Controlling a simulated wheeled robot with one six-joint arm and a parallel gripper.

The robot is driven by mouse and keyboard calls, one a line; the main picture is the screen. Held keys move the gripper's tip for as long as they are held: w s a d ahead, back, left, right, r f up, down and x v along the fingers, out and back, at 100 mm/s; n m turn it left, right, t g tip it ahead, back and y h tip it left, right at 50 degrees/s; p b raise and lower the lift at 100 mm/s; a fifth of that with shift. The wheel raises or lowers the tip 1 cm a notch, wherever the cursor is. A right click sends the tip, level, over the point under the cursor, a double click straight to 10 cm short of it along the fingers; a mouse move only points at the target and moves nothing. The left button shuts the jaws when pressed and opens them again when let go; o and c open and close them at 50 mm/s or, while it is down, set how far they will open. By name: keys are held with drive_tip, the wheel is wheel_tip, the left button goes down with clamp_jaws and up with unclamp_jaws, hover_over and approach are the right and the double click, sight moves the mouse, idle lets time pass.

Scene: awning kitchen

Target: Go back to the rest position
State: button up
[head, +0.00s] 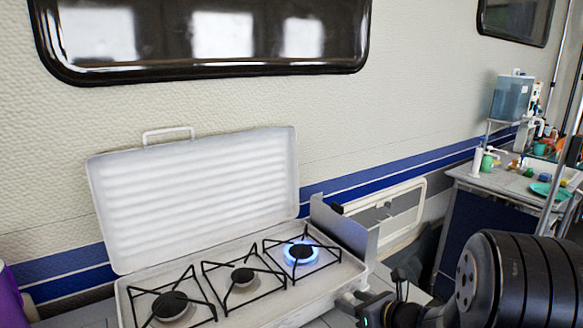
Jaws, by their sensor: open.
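My gripper (372,304) is partly in view at the bottom, right of centre, beside the right front corner of the camping stove (240,315). It is open, and I see nothing held in it. Its fingers are small and dark here, and the frame's lower edge cuts off part of the wrist. I cannot tell whether it touches the stove. The black arm link at the bottom right is mine and hides what lies behind it.
The stove's white lid (198,200) stands open against the wall. The right burner (301,254) has a blue flame; the middle burner (243,277) and left burner (171,305) show none. A side table (470,176) with a water container (511,98) stands at the right.

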drive_tip(key=m+p, duration=0.1)
drive_tip(key=p, duration=0.1)
drive_tip(key=m+y+p, duration=0.1)
drive_tip(key=p, duration=0.1)
drive_tip(key=shift+w+d+r+g, duration=0.1)
drive_tip(key=shift+d+r+g, duration=0.05)
drive_tip(key=shift+g, duration=0.25)
drive_tip(key=m+y+p, duration=0.1)
drive_tip(key=m+p, duration=0.1)
drive_tip(key=p, duration=0.2)
drive_tip(key=shift+d+y, duration=0.1)
drive_tip(key=shift+y, duration=0.3)
drive_tip(key=shift+f+b+v, duration=0.2)
drive_tip(key=shift+b+v, duration=0.2)
drive_tip(key=shift+v, duration=0.9)
